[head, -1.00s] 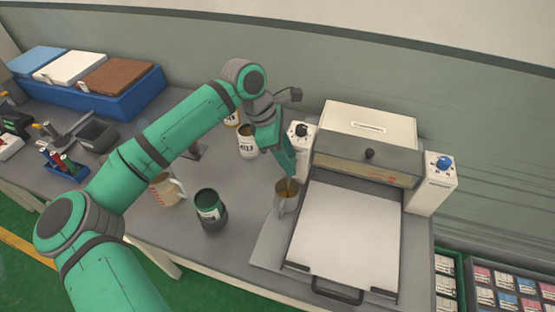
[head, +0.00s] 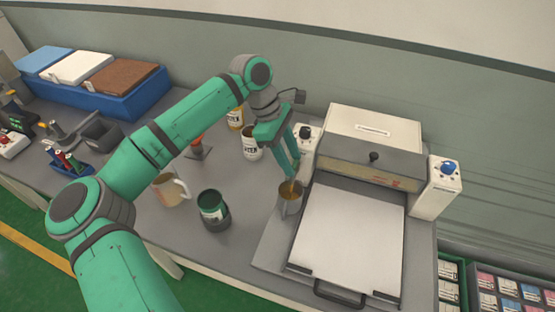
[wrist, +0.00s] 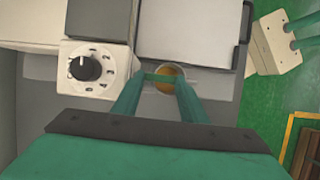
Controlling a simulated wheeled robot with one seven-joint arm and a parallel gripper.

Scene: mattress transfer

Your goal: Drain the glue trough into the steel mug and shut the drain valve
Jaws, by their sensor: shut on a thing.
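The steel mug (head: 290,204) stands upright on the grey plate at the machine's left side. Amber glue shows in its mouth, also in the wrist view (wrist: 166,86). A thin amber streak shows just above the mug in the head view. My gripper (head: 296,176) points down just above the mug. In the wrist view its fingers (wrist: 163,76) straddle a thin bar, apparently the drain valve's handle (wrist: 163,77), and are shut on it. The glue trough appears to lie within the machine (head: 365,162); its inside and the valve body are hidden.
A white panel (head: 348,235) is to the right.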

